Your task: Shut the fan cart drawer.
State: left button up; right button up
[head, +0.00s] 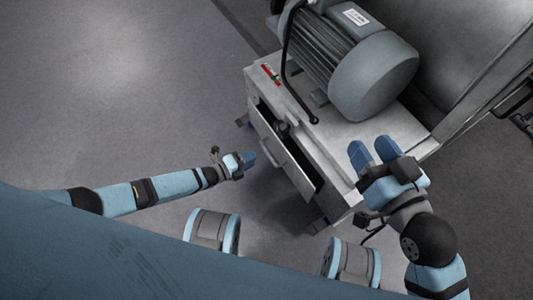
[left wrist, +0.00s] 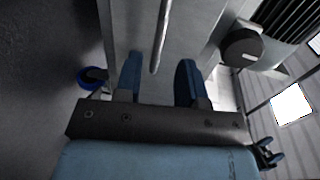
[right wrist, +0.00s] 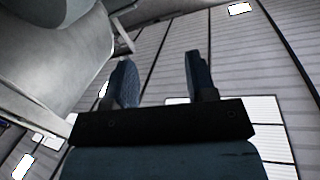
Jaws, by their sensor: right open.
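The fan cart (head: 345,140) is a pale grey cabinet with a large grey motor-like fan unit on top. Its drawer (head: 285,160) stands partly out, with a dark gap between its front and the cabinet. The drawer's bar handle (head: 271,148) is on the front; in the left wrist view the handle (left wrist: 160,38) shows ahead, between the finger lines. My left gripper (head: 249,159) is open and empty, close in front of the drawer front; contact cannot be told. My right gripper (head: 374,153) is open and empty, over or beside the cart's near right corner.
The fan unit (head: 365,70) and a black cable (head: 288,65) stand on the cart top. A large grey housing (head: 455,50) rises behind it. A blue-rimmed caster (left wrist: 92,78) shows below the cart. The floor to the left is clear.

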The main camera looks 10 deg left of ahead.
aim_at(267, 152)
pick_arm(q)
jog(key=shift+b+x, duration=1.2)
jog(key=shift+x, duration=2.5)
pick_arm(e)
jog(key=shift+w+d+f+n+t, duration=0.2)
jog(key=shift+w+d+n+t, duration=0.15)
jog(key=shift+w+n, duration=0.45)
jog(key=shift+s, duration=0.1)
pick_arm(q)
grip_shut()
